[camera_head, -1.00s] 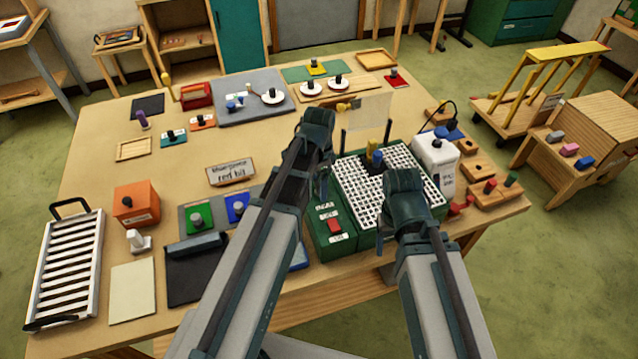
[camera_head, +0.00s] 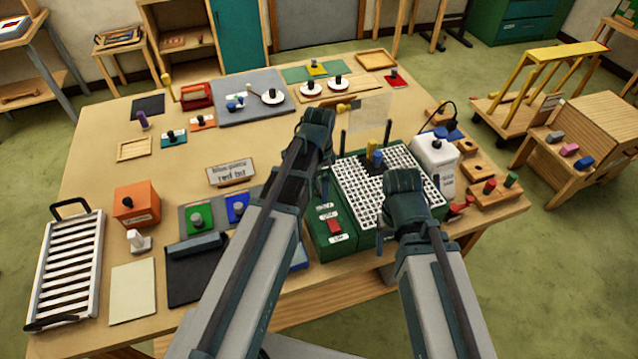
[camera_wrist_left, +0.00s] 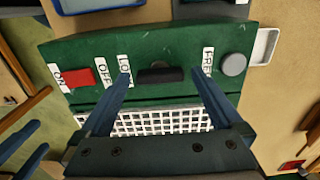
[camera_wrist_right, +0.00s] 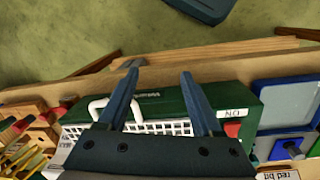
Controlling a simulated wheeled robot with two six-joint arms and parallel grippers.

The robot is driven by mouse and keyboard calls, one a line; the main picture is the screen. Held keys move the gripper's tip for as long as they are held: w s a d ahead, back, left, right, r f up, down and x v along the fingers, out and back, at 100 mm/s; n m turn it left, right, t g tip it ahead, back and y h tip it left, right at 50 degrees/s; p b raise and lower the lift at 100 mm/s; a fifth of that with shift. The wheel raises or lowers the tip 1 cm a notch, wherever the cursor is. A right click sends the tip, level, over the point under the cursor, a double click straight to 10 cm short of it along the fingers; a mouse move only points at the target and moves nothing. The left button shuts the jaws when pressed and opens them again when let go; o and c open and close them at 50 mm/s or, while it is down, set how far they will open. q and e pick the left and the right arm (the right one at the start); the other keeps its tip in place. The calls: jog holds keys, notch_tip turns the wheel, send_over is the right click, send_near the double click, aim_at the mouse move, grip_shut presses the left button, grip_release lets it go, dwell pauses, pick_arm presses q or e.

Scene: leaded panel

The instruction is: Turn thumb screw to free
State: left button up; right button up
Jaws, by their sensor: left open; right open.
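The green machine (camera_head: 331,238) with a white grid top stands at the table's front right. In the left wrist view, a black bar-shaped thumb screw (camera_wrist_left: 160,74) sits on its green face between the LOCK label (camera_wrist_left: 125,70) and the FREE label (camera_wrist_left: 207,61). The bar lies lengthwise across the picture. My left gripper (camera_wrist_left: 161,76) is open, with one fingertip on either side of the bar in that view; contact cannot be told. In the head view my left arm hides the screw. My right gripper (camera_wrist_right: 159,73) is open and empty over the machine's front side.
A red switch (camera_wrist_left: 80,77) and a grey round knob (camera_wrist_left: 233,64) sit on the same green face. A white bottle-like container (camera_head: 435,160) stands right of the grid.

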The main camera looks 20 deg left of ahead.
aim_at(319, 187)
pick_arm(q)
notch_tip(319, 187, up, 14)
jog(key=p, duration=1.3)
jog(key=shift+f, duration=0.2)
pick_arm(e)
notch_tip(319, 187, up, 14)
jog(key=shift+f, duration=0.2)
jog(key=shift+s+f, duration=0.1)
